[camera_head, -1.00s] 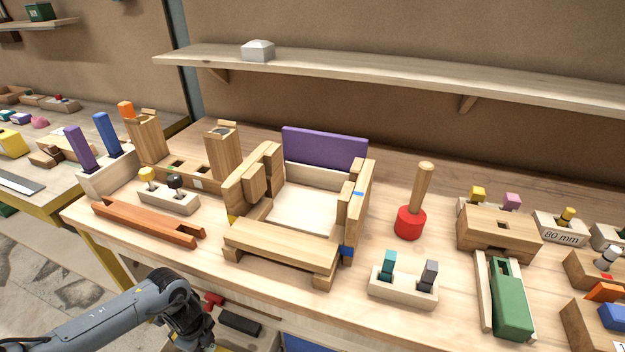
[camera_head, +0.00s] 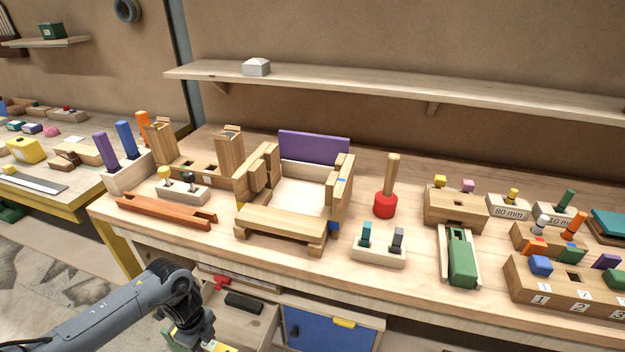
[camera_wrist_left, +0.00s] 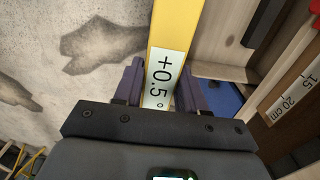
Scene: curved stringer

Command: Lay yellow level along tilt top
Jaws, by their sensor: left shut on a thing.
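The yellow level (camera_wrist_left: 178,28) is between the purple fingers of my left gripper (camera_wrist_left: 160,85) in the left wrist view. A white label on it reads +0.5°. Its far end runs out of the top of that view. In the head view my left gripper (camera_head: 197,335) is low at the bottom edge, in front of the workbench and beside an open drawer; its fingertips are hard to make out. I cannot tell which thing is the tilt top. My right gripper is not in view.
The workbench (camera_head: 290,262) holds a wooden frame with a purple board (camera_head: 314,148), a red mallet (camera_head: 386,204), an orange-brown channel (camera_head: 165,211) and several slotted blocks. The open drawer (camera_head: 250,325) holds a black block and a red piece. A blue door (camera_head: 325,330) is beside it.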

